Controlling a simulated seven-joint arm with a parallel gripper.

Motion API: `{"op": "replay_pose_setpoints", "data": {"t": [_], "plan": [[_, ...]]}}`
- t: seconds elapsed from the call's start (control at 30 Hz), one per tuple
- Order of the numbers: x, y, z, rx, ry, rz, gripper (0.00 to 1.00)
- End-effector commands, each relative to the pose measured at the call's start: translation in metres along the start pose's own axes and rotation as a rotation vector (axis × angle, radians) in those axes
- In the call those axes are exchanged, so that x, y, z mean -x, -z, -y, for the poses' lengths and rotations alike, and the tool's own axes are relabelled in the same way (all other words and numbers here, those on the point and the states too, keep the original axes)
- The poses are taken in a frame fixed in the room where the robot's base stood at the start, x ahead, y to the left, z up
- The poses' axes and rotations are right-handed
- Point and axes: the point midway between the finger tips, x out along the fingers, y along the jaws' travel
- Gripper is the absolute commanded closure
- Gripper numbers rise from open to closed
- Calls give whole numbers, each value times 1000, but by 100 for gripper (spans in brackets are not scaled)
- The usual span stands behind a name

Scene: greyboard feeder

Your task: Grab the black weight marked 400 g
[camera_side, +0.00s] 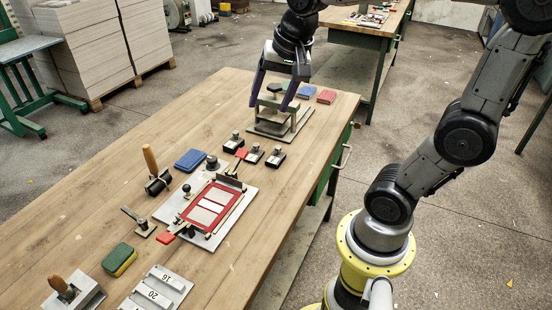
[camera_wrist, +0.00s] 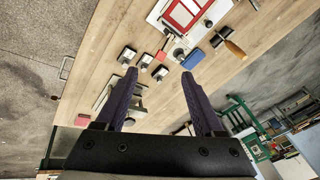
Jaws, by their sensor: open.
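Several small dark weights with knobs stand in a loose group mid-table: one (camera_side: 233,143) at the back, one (camera_side: 253,154) in the middle and one (camera_side: 276,157) nearest the table's right edge. They also show in the wrist view, at left (camera_wrist: 127,55), middle (camera_wrist: 146,61) and right (camera_wrist: 160,72). Their markings are too small to read, so I cannot tell which is 400 g. My gripper (camera_side: 268,105) is open and empty, pointing down beyond the group, over the far part of the table. Its two purple fingers also frame the wrist view (camera_wrist: 158,75).
A metal clamp fixture (camera_side: 272,112) stands at my fingers in the side view. A framed red plate (camera_side: 210,204), a round black knob piece (camera_side: 212,163), a blue block (camera_side: 190,159) and a wooden-handled roller (camera_side: 152,168) lie nearer.

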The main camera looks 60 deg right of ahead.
Motion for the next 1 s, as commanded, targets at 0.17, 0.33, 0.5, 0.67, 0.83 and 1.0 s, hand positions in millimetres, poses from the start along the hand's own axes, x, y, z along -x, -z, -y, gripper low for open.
{"op": "replay_pose_setpoints", "data": {"t": [0.17, 0.33, 0.5, 0.67, 0.83, 1.0], "plan": [[-58, 63, -4, -310, -135, 54, 30], [-113, 104, -30, -482, -244, 106, 30], [-148, 115, -60, -552, -315, 154, 30], [-160, 115, -74, -577, -332, 166, 30], [-188, 106, -81, -575, -335, 169, 30], [-216, 99, -89, -574, -333, 168, 30]]}}
